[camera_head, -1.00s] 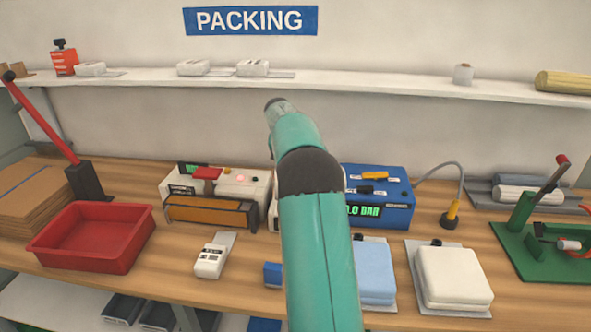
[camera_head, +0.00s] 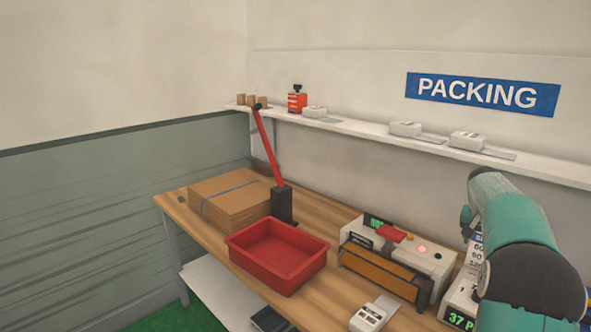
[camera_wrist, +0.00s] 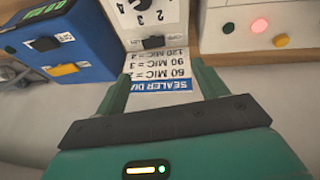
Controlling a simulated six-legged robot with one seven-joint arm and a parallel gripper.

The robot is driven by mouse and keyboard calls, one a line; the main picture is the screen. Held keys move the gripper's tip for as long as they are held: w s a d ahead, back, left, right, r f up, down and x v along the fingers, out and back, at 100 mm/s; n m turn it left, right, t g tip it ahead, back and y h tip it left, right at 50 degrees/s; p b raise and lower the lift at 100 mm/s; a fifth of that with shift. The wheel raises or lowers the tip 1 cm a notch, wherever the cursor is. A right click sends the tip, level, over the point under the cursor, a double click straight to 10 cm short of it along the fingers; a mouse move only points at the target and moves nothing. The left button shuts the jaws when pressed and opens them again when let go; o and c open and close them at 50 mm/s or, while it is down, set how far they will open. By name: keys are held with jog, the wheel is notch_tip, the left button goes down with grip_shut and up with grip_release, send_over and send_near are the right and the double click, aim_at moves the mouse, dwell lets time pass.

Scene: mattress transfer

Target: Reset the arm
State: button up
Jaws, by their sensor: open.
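My gripper (camera_wrist: 164,84) shows in the wrist view as two green fingers, spread apart with nothing between them. Past the fingers are a printed sealer dial label (camera_wrist: 158,70) and a white unit with a dial (camera_wrist: 152,14), both upside down in this view. In the head view my teal arm is at the right edge, raised and bent in front of the sealing equipment. The gripper itself is hidden there behind the arm.
The bench holds a red tray (camera_head: 268,278), a stack of cardboard (camera_head: 228,205), a red-handled lever tool (camera_head: 281,203) and a sealer (camera_head: 385,275). A blue box (camera_wrist: 68,45) is at left in the wrist view. A white shelf (camera_head: 370,135) runs above the bench.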

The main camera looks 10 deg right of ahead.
jog(key=s+a+r+n+t+y, duration=0.1)
jog(key=s+a+r+n, duration=0.15)
jog(key=a, duration=0.65)
jog(key=s+a+r+n, duration=0.1)
jog(key=s+a+r, duration=0.3)
jog(key=a, duration=0.4)
jog(key=s+a+r+n+t+y, duration=0.1)
jog(key=s+a+r, duration=0.2)
jog(key=a, duration=0.6)
jog(key=s+a+f+n+t+y, duration=0.1)
jog(key=s+a+f+n, duration=0.1)
jog(key=s+a, duration=0.6)
jog(key=s+a+f+n+y, duration=0.1)
jog(key=s+a+f+n, duration=0.2)
jog(key=s+a, duration=0.6)
jog(key=s+f, duration=0.2)
jog(key=s, duration=0.2)
jog(key=shift+s+t, duration=0.4)
